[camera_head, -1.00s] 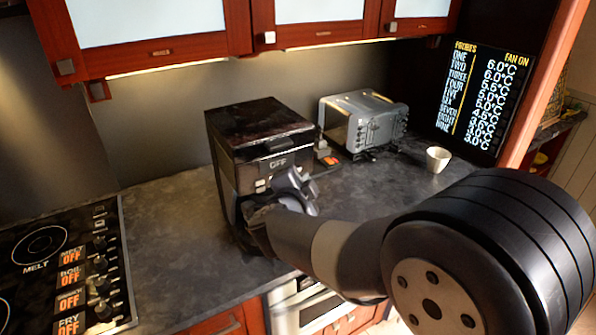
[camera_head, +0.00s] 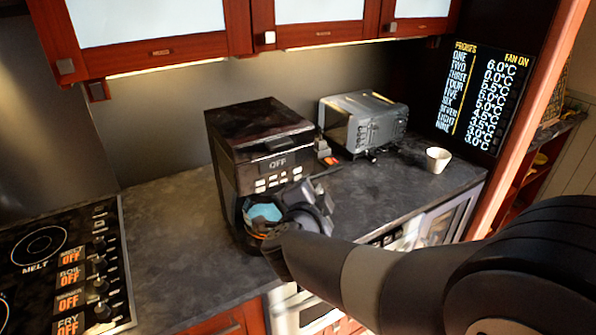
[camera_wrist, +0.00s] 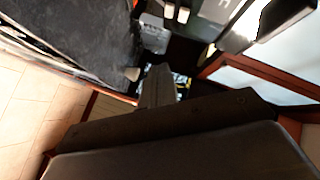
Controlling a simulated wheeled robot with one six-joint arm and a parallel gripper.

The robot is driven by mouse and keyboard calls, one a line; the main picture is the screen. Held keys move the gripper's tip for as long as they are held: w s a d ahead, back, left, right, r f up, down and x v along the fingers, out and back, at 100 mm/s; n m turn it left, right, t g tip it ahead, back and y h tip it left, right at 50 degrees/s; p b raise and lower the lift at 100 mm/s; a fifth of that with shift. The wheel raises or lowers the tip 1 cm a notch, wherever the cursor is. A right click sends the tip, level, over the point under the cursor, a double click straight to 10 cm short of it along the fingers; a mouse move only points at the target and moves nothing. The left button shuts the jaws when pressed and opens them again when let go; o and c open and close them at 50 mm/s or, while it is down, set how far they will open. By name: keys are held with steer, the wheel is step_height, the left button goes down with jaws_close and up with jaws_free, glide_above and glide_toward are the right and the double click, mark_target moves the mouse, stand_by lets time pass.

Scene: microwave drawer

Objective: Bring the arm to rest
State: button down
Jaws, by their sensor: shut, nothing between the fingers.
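My arm reaches in from the lower right of the head view, over the floor side of the counter. My gripper (camera_head: 318,195) is in front of the black appliance marked OFF (camera_head: 250,125), at about the height of its lower opening, and partly hides it. I cannot tell from this view whether they touch. In the wrist view my gripper (camera_wrist: 158,85) shows with its fingers shut together and nothing between them. A turquoise thing (camera_head: 262,212) shows in the appliance's lower opening.
A silver toaster-like appliance (camera_head: 362,120) and a white cup (camera_head: 438,160) stand on the dark counter (camera_head: 165,215). A hob (camera_head: 70,265) is at the left. Red-framed wall cupboards (camera_head: 165,50) hang above. A probe display (camera_head: 483,95) is at the right.

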steer(key=shift+w, duration=0.1)
stand_by(0.3)
steer(key=shift+s+d+b, duration=0.25)
steer(key=shift+s+d, duration=0.3)
steer(key=shift+s, duration=0.3)
steer(key=shift+s+d+b, duration=0.25)
steer(key=shift+s+d, duration=0.25)
steer(key=shift+s, duration=0.35)
